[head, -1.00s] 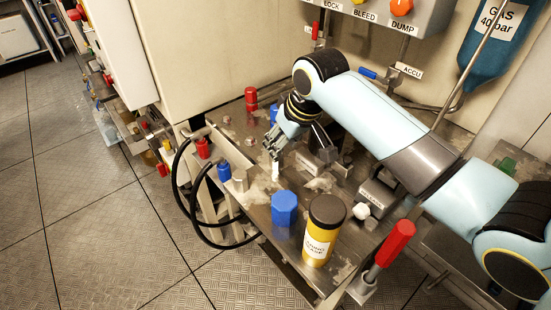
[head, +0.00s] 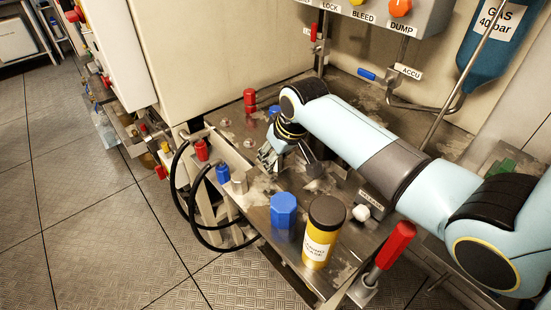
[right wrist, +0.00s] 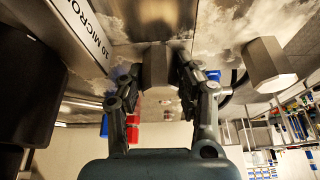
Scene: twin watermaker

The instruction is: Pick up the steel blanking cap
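A grey steel hexagonal cap (right wrist: 157,65) stands between the two fingertips of my right gripper (right wrist: 158,74) in the right wrist view. Both fingertips look to be against its sides. In the head view my right gripper (head: 268,158) is low over the steel bench, and the cap in it is hidden or too small to make out. A second grey steel hexagonal piece (right wrist: 268,62) stands to the right in the wrist view, apart from the fingers. A steel piece (head: 239,182) also shows at the bench's front edge in the head view. My left gripper is not in view.
A blue hexagonal cap (head: 284,212) and a yellow can with a dark lid (head: 322,232) stand in front of my arm. A red-handled lever (head: 396,245) rises at the right. Red fittings (head: 250,100) and black hoses (head: 205,240) line the bench's left side.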

